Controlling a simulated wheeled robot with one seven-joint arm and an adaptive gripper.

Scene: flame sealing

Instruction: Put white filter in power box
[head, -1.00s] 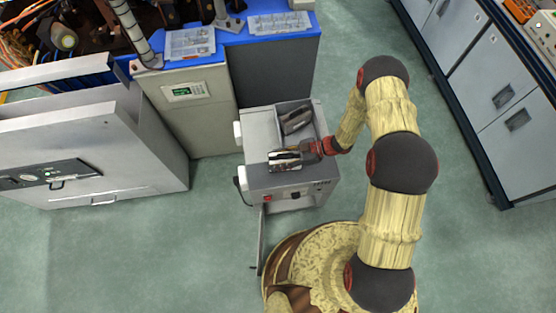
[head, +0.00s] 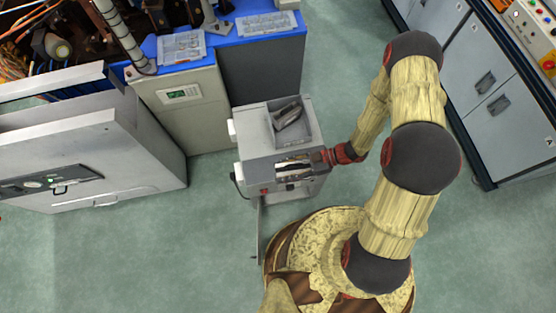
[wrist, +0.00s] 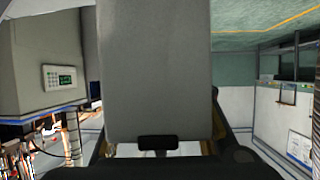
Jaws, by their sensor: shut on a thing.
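The power box (head: 255,130) is a grey floor-standing cabinet in the middle of the head view, with an open recess in its top and a thin door standing out at its front. My gripper (head: 296,169) is over the front part of the box, reaching in from the right. In the wrist view, a pale grey-white block, which I take for the white filter (wrist: 155,70), fills the middle between my gripper's dark fingers, which are shut on it. In the head view the filter is hard to tell apart from the gripper. Whether it touches the box is unclear.
A dark grey part (head: 289,115) lies in the recess on top of the box. A beige cabinet with a green display (head: 184,94) and blue-topped benches stand behind. A large grey machine (head: 90,150) is at left, white cabinets (head: 480,85) at right. Green floor lies open between.

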